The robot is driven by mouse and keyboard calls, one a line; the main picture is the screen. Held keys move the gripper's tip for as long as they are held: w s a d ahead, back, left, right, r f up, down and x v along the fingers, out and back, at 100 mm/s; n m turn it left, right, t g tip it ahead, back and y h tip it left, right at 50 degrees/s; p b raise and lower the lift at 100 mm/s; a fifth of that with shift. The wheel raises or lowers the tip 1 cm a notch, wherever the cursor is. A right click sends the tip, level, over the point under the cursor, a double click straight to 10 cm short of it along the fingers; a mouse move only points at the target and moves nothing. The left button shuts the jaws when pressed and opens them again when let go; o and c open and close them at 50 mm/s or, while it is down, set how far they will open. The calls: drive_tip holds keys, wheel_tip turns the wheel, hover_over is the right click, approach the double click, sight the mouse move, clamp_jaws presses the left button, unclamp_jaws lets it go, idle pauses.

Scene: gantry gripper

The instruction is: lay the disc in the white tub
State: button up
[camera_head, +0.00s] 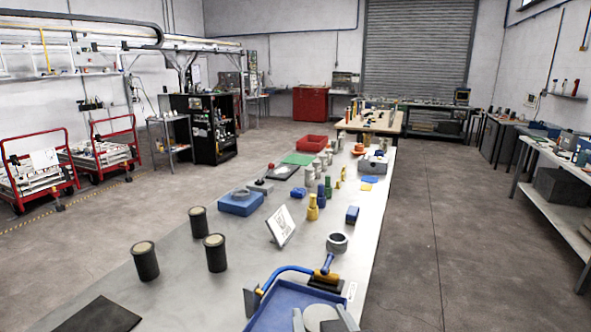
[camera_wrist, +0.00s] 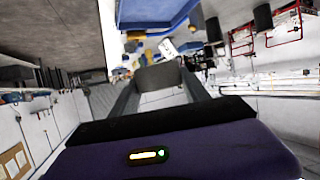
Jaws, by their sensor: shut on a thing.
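My gripper (camera_head: 322,320) is at the bottom edge of the head view, over or beside the blue tray (camera_head: 279,303). It is shut on a pale grey disc (camera_head: 321,314), which sits between its two fingers. In the wrist view the disc (camera_wrist: 160,76) shows as a dark grey face between the fingers of my gripper (camera_wrist: 160,88). The blue tray (camera_wrist: 150,10) also shows at the top of the wrist view. I cannot make out a white tub in either view.
A dustpan-like blue handle (camera_head: 290,271), a black-based brush (camera_head: 326,281) and a grey ring (camera_head: 337,242) lie beyond the tray. Dark canisters (camera_head: 215,253) and a white sign (camera_head: 281,227) stand further left.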

drive_tip(key=s+d+f, duration=0.2)
drive_tip(key=d+f, duration=0.3)
drive_tip(key=f, duration=0.5)
drive_tip(key=s+d+f+h, duration=0.1)
drive_tip(key=s+d+f, duration=0.2)
drive_tip(key=f, duration=0.8)
drive_tip(key=s+d+f+m, duration=0.1)
drive_tip(key=s+d+f, duration=0.2)
drive_tip(key=d+f, duration=0.5)
wheel_tip(320, 180, down, 3)
drive_tip(key=shift+s+f, duration=0.15)
drive_tip(key=shift+s, duration=0.1)
